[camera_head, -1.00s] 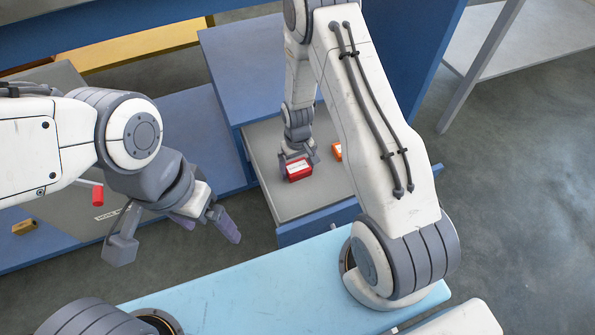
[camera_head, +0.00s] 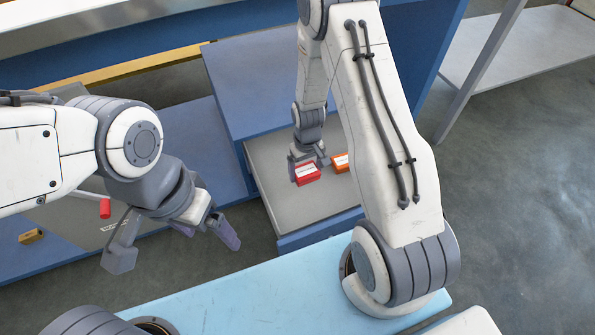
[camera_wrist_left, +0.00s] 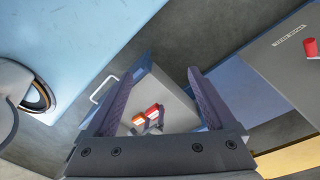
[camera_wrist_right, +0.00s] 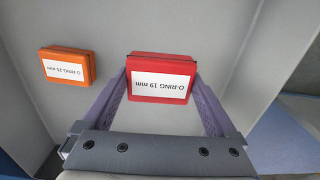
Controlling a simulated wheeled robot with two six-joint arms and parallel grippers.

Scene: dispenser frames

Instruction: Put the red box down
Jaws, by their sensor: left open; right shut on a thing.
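The red box (camera_head: 307,175), labelled "O-RING 19 mm" in the right wrist view (camera_wrist_right: 160,80), is between the fingers of my right gripper (camera_head: 307,162). My right gripper (camera_wrist_right: 163,98) is shut on it, low over the grey floor of the open drawer (camera_head: 300,206). I cannot tell whether the box touches that floor. My left gripper (camera_head: 180,240) is open and empty, out to the left of the drawer. In the left wrist view the red box (camera_wrist_left: 152,110) shows small between the left gripper's fingers (camera_wrist_left: 152,95).
An orange box (camera_head: 341,162), labelled "O-RING 25 mm" in the right wrist view (camera_wrist_right: 67,67), lies in the drawer close to the red one. A grey panel with a red knob (camera_head: 104,208) is at left. The drawer's front part is clear.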

